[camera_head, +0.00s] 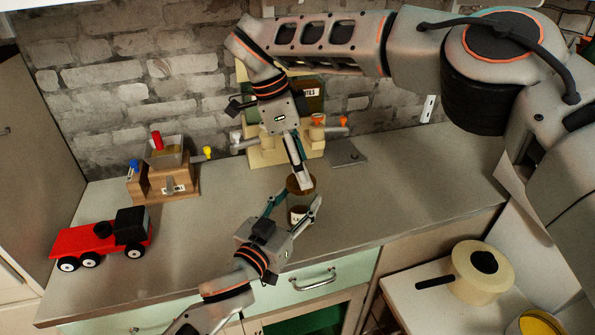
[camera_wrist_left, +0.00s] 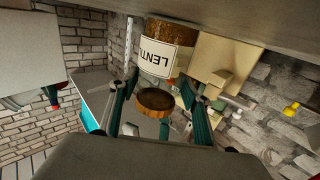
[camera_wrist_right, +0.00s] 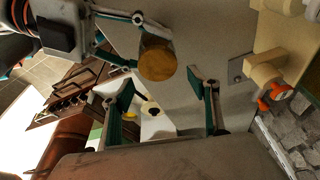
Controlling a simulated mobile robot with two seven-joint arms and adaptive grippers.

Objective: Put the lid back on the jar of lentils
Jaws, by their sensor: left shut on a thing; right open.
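The jar of lentils (camera_head: 299,214) stands on the counter in the head view; it shows upside down, with its label, in the left wrist view (camera_wrist_left: 168,48).
A red toy truck (camera_head: 95,240) and a wooden box-shaped grinder (camera_head: 165,180) are on the counter's left. A cream stand with knobs (camera_head: 262,155) is behind the jar. A cream pot (camera_head: 478,275) is lower right. The counter (camera_head: 415,180) to the right is clear.

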